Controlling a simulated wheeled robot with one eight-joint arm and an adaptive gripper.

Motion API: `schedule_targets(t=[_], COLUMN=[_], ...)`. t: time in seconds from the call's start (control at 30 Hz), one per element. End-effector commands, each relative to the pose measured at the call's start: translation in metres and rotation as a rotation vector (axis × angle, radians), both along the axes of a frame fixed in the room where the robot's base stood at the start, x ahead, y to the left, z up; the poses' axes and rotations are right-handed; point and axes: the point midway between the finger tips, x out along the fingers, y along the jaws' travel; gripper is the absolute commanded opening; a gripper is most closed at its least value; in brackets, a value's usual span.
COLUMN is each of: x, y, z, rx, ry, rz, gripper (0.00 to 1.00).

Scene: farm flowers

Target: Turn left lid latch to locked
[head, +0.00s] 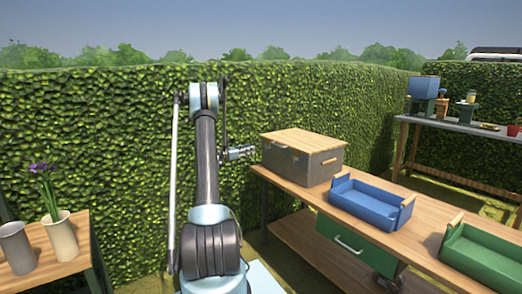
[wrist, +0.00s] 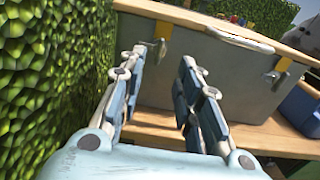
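A grey box (head: 318,164) with a wooden lid (head: 303,140) stands at the left end of the long wooden bench. In the wrist view, the box's grey wall (wrist: 220,65) faces me, and the lid edge (wrist: 190,16) runs along its top. The left lid latch (wrist: 160,50) is a small yellow piece below the lid edge; its exact turn is hard to read. A second yellow latch (wrist: 275,76) is further right. My gripper (wrist: 163,56) is open, and the left latch appears between its fingertips. Contact cannot be told. In the head view my gripper (head: 238,153) is beside the box's left side.
A hedge (wrist: 45,85) rises close on the left. A pale handle (wrist: 240,37) is on the box front between the latches. A blue tray (head: 372,203) and green tray (head: 482,258) sit on the bench (head: 415,240). A small table (head: 60,255) holds pots at left.

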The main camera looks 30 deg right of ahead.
Motion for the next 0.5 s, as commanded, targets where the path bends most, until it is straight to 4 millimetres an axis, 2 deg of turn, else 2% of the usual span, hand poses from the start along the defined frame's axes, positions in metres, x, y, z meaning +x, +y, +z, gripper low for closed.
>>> schedule_targets(t=[0.03,0.3,0.5], x=[0.000,0.003,0.006], y=[-0.011,-0.058,-0.085], z=[0.000,0.000,0.000], rx=[0.000,0.000,0.000], ry=[0.000,0.000,-0.001], rz=[-0.003,-0.003,-0.002], gripper=[0.31,0.31,0.31])
